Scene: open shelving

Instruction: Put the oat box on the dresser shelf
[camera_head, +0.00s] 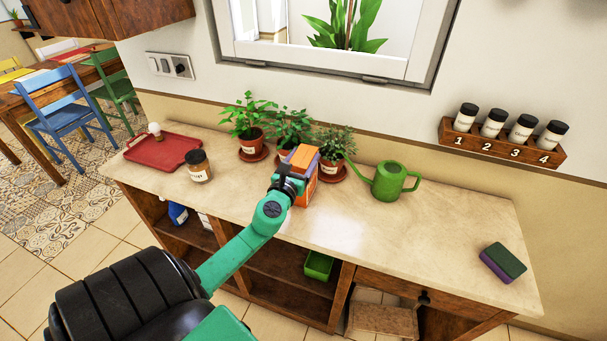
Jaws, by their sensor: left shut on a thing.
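The oat box (309,188) is an orange carton above the dresser top, in front of the potted plants. My left gripper (298,168) is shut on it, and the gripper and wrist cover part of its near side. I cannot tell whether the box touches the counter. The dresser (345,235) has a pale stone top and open wooden shelves below. A dresser shelf (290,265) shows under the top, partly behind my left arm. My right gripper is not in view.
Potted plants (290,128) stand along the wall behind the box, with a green watering can (389,182) to the right. A jar (198,166) and red tray (162,151) are left. A green container (318,265) sits on the shelf. The counter's right part is mostly clear.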

